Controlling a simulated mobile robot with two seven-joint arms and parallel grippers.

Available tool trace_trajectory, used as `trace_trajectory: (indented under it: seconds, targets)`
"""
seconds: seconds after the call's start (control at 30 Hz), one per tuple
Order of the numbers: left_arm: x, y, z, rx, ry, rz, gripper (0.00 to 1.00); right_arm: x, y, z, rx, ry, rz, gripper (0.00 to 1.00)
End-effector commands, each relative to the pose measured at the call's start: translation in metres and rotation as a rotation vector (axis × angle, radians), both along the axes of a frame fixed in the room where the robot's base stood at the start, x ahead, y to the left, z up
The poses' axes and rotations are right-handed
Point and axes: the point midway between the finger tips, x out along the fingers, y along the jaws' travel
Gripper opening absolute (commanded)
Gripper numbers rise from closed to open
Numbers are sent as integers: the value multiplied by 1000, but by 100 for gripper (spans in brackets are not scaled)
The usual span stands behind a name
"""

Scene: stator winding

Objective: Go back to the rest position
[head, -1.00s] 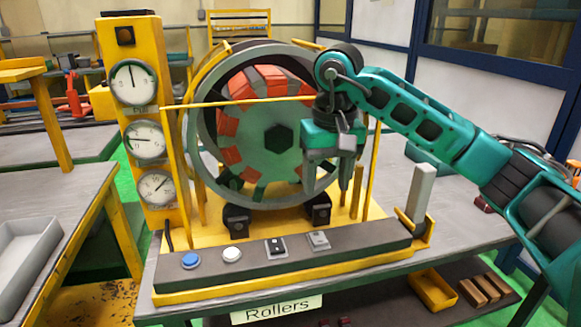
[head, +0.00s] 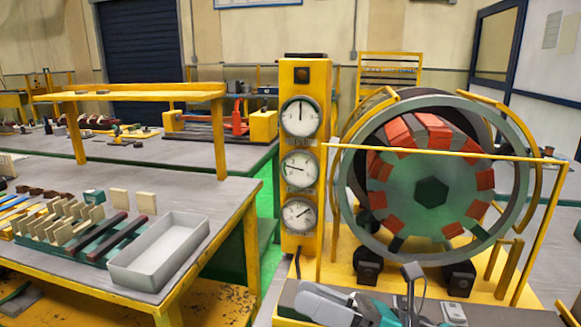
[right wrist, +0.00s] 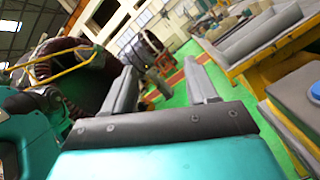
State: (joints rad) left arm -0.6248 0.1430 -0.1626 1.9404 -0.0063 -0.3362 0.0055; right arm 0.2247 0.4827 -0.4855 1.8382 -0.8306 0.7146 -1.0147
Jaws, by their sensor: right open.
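My right gripper (right wrist: 160,68) is open in the right wrist view, with its two grey fingers apart and nothing between them. In the head view only a small grey and teal part of my right arm shows at the bottom edge, in front of the roller stand. The stator (head: 431,190), a large grey ring with red-orange coils inside, stands on the yellow roller stand. The gripper is apart from the stator. My left gripper is not in view.
A yellow post with three gauges (head: 299,161) stands left of the stator. A workbench (head: 215,196) at left carries a grey tray (head: 160,268) and several coloured strips and blocks. A green floor aisle (head: 270,210) lies between the benches.

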Motion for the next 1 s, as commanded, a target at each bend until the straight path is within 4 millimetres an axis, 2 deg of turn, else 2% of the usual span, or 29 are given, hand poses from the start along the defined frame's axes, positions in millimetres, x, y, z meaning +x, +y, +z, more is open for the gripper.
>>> trace_trajectory:
  seconds: [0.03,0.17,0.27,0.37,0.4,0.5,0.6,0.7,0.77,1.0]
  targets:
    - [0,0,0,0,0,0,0,4,-7,-10,124,196,-56,57]
    - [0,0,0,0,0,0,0,19,-41,-51,465,714,-205,57]
    - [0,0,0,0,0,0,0,17,-72,-104,744,1106,-321,57]
    - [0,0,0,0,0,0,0,-4,-101,-167,1042,1473,-446,57]
    - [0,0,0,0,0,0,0,-17,-111,-192,1154,1599,-494,57]
    - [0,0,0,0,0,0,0,-52,-127,-241,1402,1842,-601,57]
    - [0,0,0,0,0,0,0,-83,-135,-274,1588,1999,-683,57]
    - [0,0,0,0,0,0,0,-104,-139,-292,1701,2085,-735,57]
    - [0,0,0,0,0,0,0,-111,-140,-297,1738,2110,-752,57]
    - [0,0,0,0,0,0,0,-113,-141,-299,1750,2117,-756,57]
